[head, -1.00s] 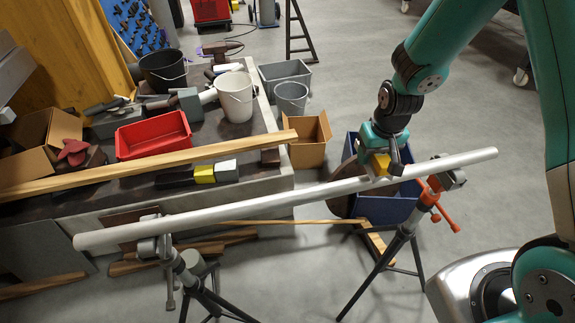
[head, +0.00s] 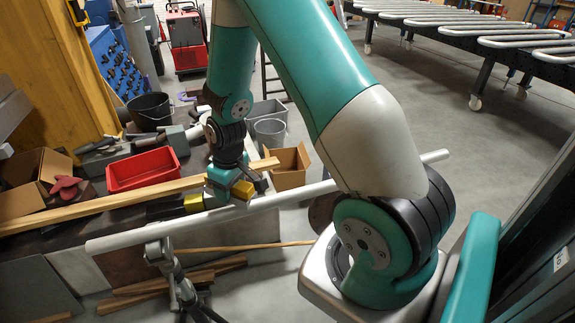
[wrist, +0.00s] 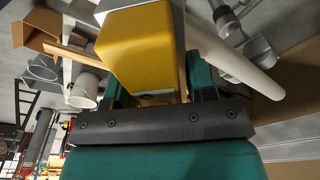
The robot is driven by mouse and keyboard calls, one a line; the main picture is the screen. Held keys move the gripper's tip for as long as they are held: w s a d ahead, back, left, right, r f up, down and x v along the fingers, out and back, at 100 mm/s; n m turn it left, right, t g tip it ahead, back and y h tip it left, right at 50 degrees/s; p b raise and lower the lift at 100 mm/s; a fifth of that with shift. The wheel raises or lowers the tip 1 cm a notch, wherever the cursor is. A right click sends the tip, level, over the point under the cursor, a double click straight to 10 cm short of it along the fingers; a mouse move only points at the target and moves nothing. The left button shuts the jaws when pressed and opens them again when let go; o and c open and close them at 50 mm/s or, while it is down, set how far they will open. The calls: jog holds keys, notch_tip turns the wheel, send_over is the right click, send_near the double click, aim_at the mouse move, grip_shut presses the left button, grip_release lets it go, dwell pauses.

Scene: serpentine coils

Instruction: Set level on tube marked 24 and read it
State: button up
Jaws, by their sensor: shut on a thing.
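My gripper (head: 238,184) is shut on a yellow block (head: 243,190), which looks like the level. In the wrist view the yellow block (wrist: 140,50) fills the middle, with grey at its top. A long silver tube (head: 130,238) runs from lower left to upper right. My gripper and the block overlap it near its middle; I cannot tell if the block touches it. In the wrist view the tube (wrist: 240,70) passes right of the block. No mark 24 and no reading show. My arm hides part of the tube's right half.
A stand (head: 165,262) holds the tube's left part; the right stand is hidden. Behind lie a bench with a red tray (head: 142,169), a timber beam (head: 100,206) and a black bucket (head: 150,110). A rack of serpentine coils (head: 470,32) stands at back right.

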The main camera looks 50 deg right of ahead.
aim_at(300, 190)
jog(key=s+d+n, duration=0.1)
jog(key=d, duration=0.2)
jog(key=s+d+r+n, duration=0.1)
jog(key=s+d+n, duration=0.1)
jog(key=d, duration=0.1)
jog(key=s+d+r+n, duration=0.1)
jog(key=s+d, duration=0.1)
jog(key=d, duration=0.2)
jog(key=shift+s+r+n+y+p, duration=0.15)
jog(key=shift+n+y+p, duration=0.15)
jog(key=shift+n, duration=0.1)
jog(key=s+d+n, duration=0.1)
jog(key=s+d+r+n, duration=0.1)
jog(key=s+d+n, duration=0.2)
jog(key=s+d, duration=0.1)
jog(key=shift+s+d+r+g, duration=0.1)
jog(key=shift+s+r+g, duration=0.1)
jog(key=shift+g, duration=0.1)
jog(key=shift+f+b, duration=1.8)
jog(key=shift+f, duration=0.6)
jog(key=shift+f, duration=0.2)
jog(key=shift+d+f+b, duration=0.1)
jog(key=shift+f+b, duration=0.8)
jog(key=shift+f, duration=0.05)
jog(key=shift+s+f, duration=0.1)
jog(key=shift+f+b, duration=0.35)
jog(key=o, duration=1.1)
